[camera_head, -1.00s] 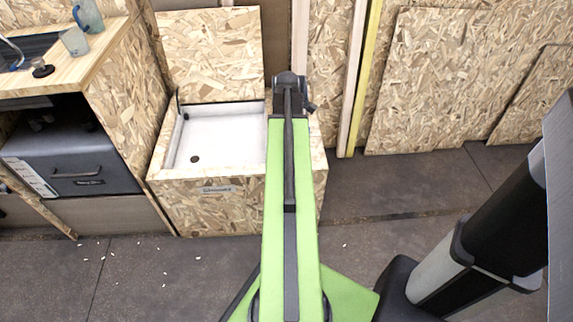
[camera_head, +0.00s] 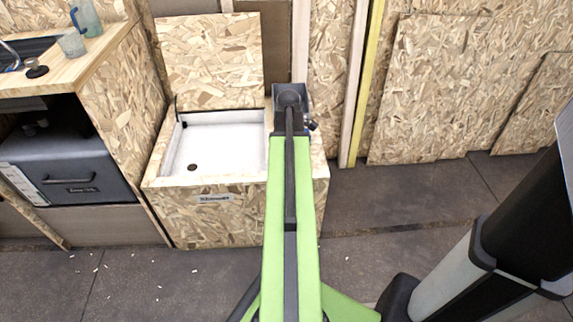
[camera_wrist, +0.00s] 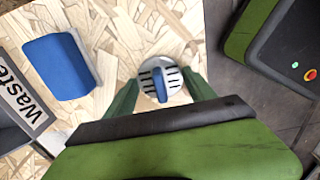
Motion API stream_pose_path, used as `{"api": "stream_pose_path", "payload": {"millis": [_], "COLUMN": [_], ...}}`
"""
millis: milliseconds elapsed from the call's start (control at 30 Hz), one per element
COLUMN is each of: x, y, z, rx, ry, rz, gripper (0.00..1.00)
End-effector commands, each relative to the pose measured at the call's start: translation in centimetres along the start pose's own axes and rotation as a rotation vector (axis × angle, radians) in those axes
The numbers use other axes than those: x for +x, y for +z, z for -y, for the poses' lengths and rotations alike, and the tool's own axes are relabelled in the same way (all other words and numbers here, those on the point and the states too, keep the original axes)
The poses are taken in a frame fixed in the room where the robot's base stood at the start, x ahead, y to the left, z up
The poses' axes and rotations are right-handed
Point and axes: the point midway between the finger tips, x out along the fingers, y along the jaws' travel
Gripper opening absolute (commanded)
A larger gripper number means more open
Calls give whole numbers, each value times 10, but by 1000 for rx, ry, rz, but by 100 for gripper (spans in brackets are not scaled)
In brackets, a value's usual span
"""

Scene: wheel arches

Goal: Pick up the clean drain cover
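The drain cover (camera_wrist: 173,77) is a pale round disc with dark slots and a blue upright grip in its middle. In the wrist view it lies over the chipboard top beside the basin. My gripper (camera_wrist: 162,80) is open, with one green finger on each side of the disc. I cannot tell whether the fingers touch its rim. In the head view my arm hides the drain cover, and the fingers cannot be made out.
A blue block (camera_wrist: 61,66) lies on the same chipboard, near a "Waste" label (camera_wrist: 22,98). The white basin (camera_head: 222,146) with a raised chipboard lid (camera_head: 210,62) is left of my arm. A counter (camera_head: 100,52) with cups stands farther left.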

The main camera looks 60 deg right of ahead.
Motion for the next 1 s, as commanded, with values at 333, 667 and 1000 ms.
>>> {"api": "stream_pose_path", "payload": {"millis": [333,667,1000], "x": [0,-14,-63], "y": [0,1,24], "z": [0,0,13], "rx": [1,1,5], "ry": [0,0,0], "rz": [0,0,0], "gripper": [21,21,21]}}
